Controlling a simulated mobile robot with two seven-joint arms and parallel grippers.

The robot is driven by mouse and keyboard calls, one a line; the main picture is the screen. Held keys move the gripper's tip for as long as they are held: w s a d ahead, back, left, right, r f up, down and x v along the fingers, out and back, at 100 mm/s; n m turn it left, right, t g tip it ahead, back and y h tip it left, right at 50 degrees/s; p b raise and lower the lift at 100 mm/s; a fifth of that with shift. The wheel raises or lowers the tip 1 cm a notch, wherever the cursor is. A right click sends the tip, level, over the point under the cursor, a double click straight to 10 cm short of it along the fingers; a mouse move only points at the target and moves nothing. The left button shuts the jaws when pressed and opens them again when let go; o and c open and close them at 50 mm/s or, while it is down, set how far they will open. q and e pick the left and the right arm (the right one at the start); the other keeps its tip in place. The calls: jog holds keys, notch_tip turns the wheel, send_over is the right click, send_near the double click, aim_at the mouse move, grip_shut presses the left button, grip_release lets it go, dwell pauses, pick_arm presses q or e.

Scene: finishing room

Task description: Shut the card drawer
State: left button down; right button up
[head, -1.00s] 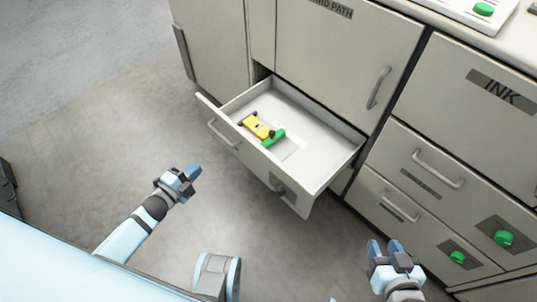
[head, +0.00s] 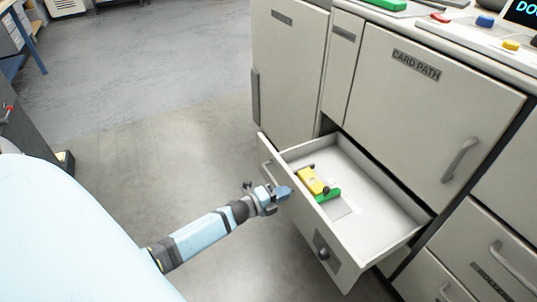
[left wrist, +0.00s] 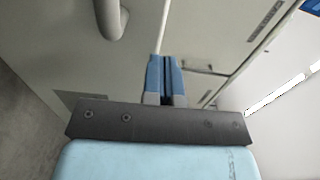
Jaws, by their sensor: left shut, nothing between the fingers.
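The card drawer (head: 381,244) is pulled well out of the cabinet, under the door labelled CARD PATH. It has a bar handle on the left part of its front and a dark knob (head: 323,253) on a plate at the right part. A yellow and green item (head: 313,184) lies inside it. My left gripper (head: 284,192) is shut and empty, close to the drawer front near the bar handle (head: 267,173); I cannot tell whether it touches. In the left wrist view the shut blue fingers (left wrist: 165,78) point at pale panels. My right gripper is not in view.
The CARD PATH door (head: 428,108) above the drawer is closed. More drawers with handles (head: 509,262) stand at the lower right. A worktop (head: 440,28) with coloured buttons runs above. The floor (head: 170,130) left of the cabinet is clear.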

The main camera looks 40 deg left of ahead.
aim_at(298, 187)
pick_arm(q)
jog(key=shift+x, duration=1.5)
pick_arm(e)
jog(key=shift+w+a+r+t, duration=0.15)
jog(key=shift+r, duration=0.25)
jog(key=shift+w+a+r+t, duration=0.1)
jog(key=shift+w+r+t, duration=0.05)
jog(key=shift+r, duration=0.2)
pick_arm(q)
jog(key=shift+w, duration=0.1)
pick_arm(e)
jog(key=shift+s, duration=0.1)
